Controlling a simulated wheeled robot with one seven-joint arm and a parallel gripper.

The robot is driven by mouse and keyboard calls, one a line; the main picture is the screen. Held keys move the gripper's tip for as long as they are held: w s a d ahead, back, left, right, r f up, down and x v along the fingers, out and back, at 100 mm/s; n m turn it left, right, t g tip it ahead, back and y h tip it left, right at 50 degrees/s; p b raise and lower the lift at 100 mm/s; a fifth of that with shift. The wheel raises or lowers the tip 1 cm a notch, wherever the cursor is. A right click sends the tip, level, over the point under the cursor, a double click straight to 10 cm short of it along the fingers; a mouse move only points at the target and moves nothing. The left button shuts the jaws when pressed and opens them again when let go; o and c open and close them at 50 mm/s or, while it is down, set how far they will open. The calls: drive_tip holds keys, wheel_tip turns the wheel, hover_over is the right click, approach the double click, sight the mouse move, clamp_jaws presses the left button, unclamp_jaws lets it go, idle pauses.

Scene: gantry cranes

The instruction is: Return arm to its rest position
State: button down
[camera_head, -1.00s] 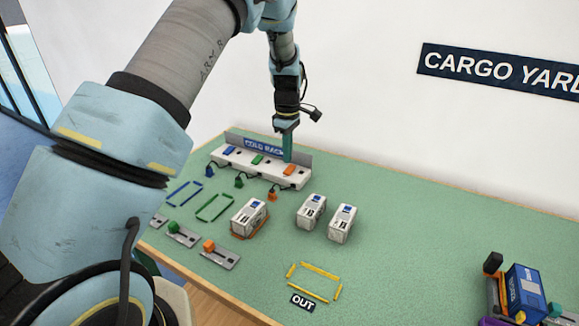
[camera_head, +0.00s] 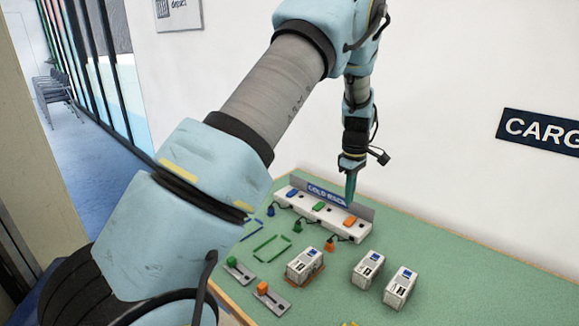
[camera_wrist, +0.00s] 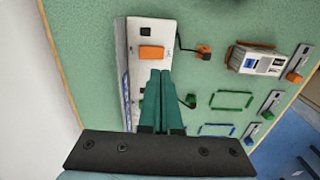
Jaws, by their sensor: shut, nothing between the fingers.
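My arm reaches over the left part of the green table. My gripper (camera_head: 350,198) is shut and empty, pointing down above the right part of the white cold rack (camera_head: 338,222). In the wrist view, my gripper's two green fingers (camera_wrist: 160,76) are pressed together over the rack (camera_wrist: 150,33), near its orange block (camera_wrist: 151,53). Whether the fingertips touch the rack I cannot tell.
White containers stand on the table: one on an orange base (camera_head: 304,266), two to its right (camera_head: 367,270) (camera_head: 400,287). Sliders with green (camera_head: 232,262) and orange (camera_head: 262,288) knobs lie at the front edge. A wall stands close behind the rack. Table to the right is clear.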

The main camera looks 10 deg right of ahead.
drive_tip(key=s+a+r+m, duration=0.1)
drive_tip(key=a+r+m, duration=0.15)
drive_tip(key=a, duration=0.65)
drive_tip(key=s+a+r+m, duration=0.1)
drive_tip(key=a+r, duration=0.3)
drive_tip(key=a, duration=0.5)
drive_tip(key=s+a+r+m+t, duration=0.1)
drive_tip(key=s+a+r+m, duration=0.2)
drive_tip(key=s+a, duration=1)
drive_tip(key=a+m, duration=0.2)
drive_tip(key=a, duration=0.1)
drive_tip(key=shift+s+a+t, duration=0.2)
drive_tip(key=shift+a+t, duration=0.1)
drive_tip(key=shift+a, duration=0.05)
